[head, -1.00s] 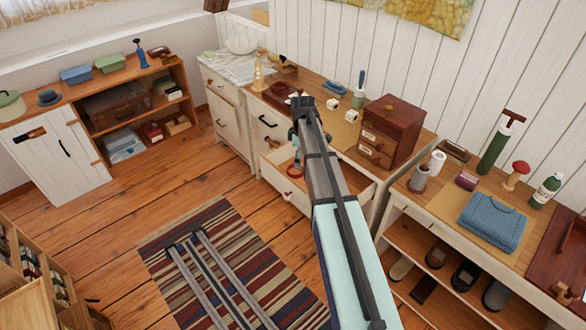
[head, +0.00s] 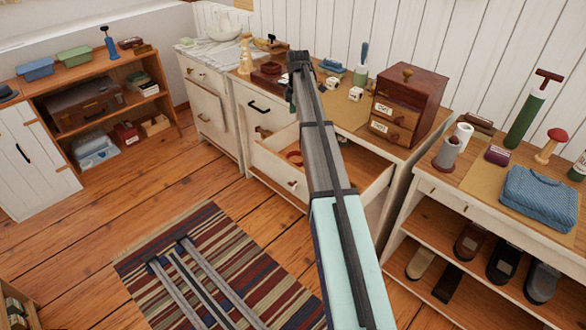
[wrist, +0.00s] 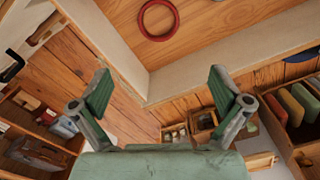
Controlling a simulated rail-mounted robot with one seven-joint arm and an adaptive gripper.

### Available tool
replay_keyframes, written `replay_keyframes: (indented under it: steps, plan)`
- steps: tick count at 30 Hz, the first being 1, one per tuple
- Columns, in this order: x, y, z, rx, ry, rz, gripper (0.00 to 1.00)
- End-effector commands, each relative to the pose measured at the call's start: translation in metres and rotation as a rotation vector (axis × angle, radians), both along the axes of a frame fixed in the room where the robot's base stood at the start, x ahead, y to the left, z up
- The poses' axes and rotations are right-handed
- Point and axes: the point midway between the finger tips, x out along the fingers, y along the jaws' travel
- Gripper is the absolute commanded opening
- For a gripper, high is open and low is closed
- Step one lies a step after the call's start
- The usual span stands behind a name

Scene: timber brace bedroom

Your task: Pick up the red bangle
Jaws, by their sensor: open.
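The red bangle (head: 294,157) is a thin ring lying flat inside the open white drawer (head: 277,174), partly hidden by my arm in the head view. In the wrist view the bangle (wrist: 158,38) lies on the drawer's wooden floor at the top of the picture, beyond the fingertips. My gripper (wrist: 160,85) is open and empty, with its two green fingers spread wide apart. The fingers are apart from the bangle and the drawer wall crosses the picture between them. In the head view my arm covers part of the drawer, and the fingers cannot be made out.
The drawer's walls rise around the bangle. Above it, the dresser top holds a brown box of small drawers (head: 407,104), a green bottle (head: 359,99) and small items. A bench with a blue folded sweater (head: 540,197) stands right. The striped rug (head: 215,265) lies in front.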

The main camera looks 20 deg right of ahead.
Motion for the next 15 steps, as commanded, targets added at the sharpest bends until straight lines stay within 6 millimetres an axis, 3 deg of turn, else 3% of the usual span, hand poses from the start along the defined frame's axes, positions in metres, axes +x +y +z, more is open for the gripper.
replay_keyframes:
  steps: [8,15]
  plan:
    - [-0.001,0.000,-0.026,0.000,0.002,0.000,1.00]
    - [-0.001,0.000,-0.071,0.000,0.002,0.000,1.00]
